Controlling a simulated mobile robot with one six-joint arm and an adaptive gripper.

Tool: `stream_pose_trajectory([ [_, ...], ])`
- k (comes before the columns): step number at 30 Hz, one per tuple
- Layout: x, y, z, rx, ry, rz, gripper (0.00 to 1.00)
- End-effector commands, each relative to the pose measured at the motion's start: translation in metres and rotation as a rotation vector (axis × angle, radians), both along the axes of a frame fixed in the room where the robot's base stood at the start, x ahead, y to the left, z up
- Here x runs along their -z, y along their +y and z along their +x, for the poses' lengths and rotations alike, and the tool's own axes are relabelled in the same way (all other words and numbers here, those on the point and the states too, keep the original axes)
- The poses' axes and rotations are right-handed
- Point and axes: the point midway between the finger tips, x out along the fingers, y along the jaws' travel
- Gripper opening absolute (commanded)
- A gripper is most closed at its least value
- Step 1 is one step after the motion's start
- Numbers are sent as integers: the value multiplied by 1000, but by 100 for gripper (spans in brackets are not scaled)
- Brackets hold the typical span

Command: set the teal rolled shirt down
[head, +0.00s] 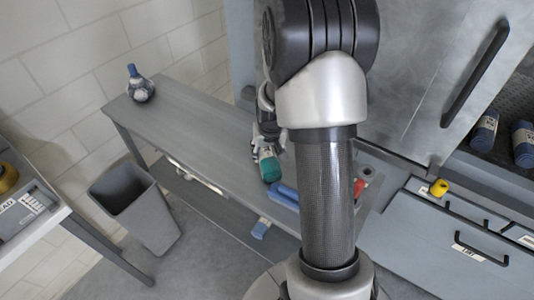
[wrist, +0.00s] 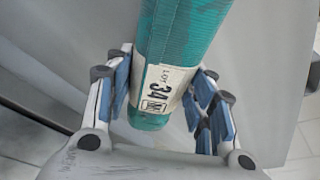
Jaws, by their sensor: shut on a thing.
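The teal rolled shirt (head: 269,168) hangs from my gripper (head: 264,138) over the grey bench (head: 185,115). In the wrist view the teal rolled shirt (wrist: 183,45) stands lengthwise between the blue-padded fingers of my gripper (wrist: 165,105). It carries a white label reading "LOT 34" and "M". My gripper is shut on it. I cannot tell whether the shirt's lower end touches the bench. My arm hides part of the bench on the right.
A blue roll (head: 284,194) lies on the bench close to the shirt. A blue-topped bottle (head: 140,88) stands at the bench's far left end. Another blue item (head: 261,228) is on the lower shelf. A grey bin (head: 130,196) stands left. The bench's left middle is clear.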

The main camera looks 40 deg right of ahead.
Motion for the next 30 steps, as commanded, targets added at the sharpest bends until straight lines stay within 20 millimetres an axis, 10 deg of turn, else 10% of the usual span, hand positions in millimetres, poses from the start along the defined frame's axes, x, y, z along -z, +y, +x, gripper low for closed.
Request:
stream_pose_trajectory([
  [11, 5, 0, 1, 0, -2, -1, 20],
  [12, 4, 0, 0, 0, -1, 0, 51],
  [30, 2, 0, 0, 0, -1, 0, 70],
])
